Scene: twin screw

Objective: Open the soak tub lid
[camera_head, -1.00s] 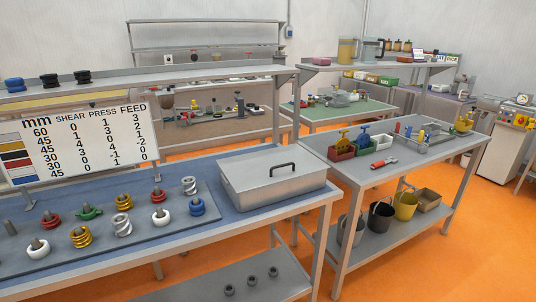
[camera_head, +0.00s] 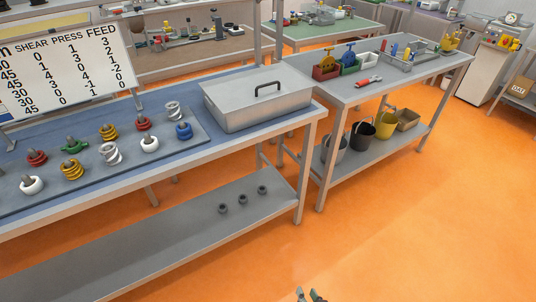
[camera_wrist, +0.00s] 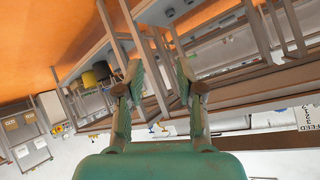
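The soak tub (camera_head: 250,110) is a grey metal box on the blue-topped bench in the head view. Its flat lid (camera_head: 240,93) is shut and has a dark arched handle (camera_head: 267,87) on top. My gripper (camera_head: 311,294) just enters the bottom edge of the head view, low and far in front of the bench. In the wrist view my gripper (camera_wrist: 158,85) shows two green fingers spread apart with nothing between them. The wrist view is tilted, and I cannot make out the tub there.
Screw parts in several colours stand on a tray (camera_head: 195,135) left of the tub. A sign (camera_head: 70,70) stands behind them. The bench's lower shelf (camera_head: 180,225) holds three small dark parts. A second table (camera_head: 350,90) stands to the right. The orange floor (camera_head: 400,230) in front is clear.

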